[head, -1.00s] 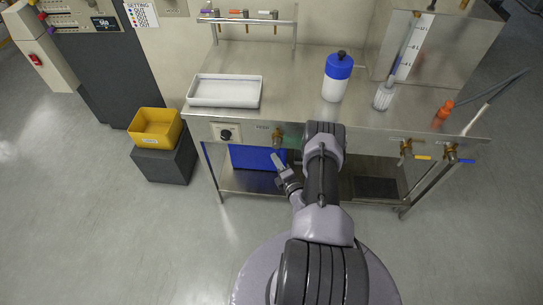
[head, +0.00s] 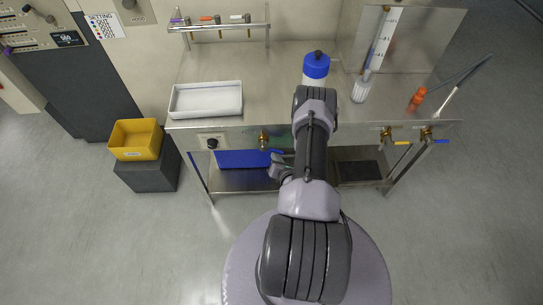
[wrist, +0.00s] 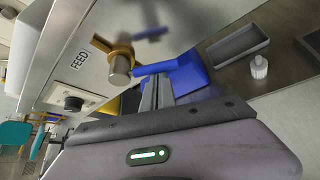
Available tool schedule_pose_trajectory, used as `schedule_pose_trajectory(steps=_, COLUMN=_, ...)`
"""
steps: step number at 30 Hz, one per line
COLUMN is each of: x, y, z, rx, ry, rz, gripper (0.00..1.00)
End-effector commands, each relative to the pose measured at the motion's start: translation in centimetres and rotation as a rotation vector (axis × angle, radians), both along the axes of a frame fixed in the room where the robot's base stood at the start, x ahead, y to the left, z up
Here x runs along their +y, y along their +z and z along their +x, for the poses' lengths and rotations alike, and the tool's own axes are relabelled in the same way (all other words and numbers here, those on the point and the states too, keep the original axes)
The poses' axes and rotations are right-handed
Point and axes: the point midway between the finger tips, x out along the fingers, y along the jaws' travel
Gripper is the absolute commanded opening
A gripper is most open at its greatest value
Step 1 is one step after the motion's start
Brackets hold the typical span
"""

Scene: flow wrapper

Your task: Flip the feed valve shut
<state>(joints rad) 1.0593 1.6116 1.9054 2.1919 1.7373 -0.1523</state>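The feed valve is a brass body (wrist: 118,64) beside the FEED label on the bench's front panel in the wrist view. Its blue lever (wrist: 150,69) sticks out sideways to the right, away from the body. In the head view the brass valve (head: 264,140) sits below the bench edge. My gripper (wrist: 158,80) has its grey fingers close together, with nothing seen between them. The fingertips are just below the lever in the wrist view; I cannot tell whether they touch it. In the head view my gripper (head: 276,160) is just below and right of the valve.
A black knob (wrist: 73,103) is on the same panel. A blue bin (head: 235,159) stands on the shelf under the bench. Two other brass valves, one with a yellow lever (head: 401,142) and one with a blue lever (head: 440,141), are further right. A yellow bin (head: 137,140) is left.

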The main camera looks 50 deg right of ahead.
Motion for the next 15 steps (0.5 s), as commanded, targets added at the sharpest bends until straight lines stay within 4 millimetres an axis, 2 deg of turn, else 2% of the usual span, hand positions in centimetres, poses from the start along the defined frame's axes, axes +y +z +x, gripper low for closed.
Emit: schedule_pose_trajectory(steps=15, x=-0.7, y=2.0, z=-0.7, rx=-0.004, ry=-0.002, rz=0.002, gripper=0.00)
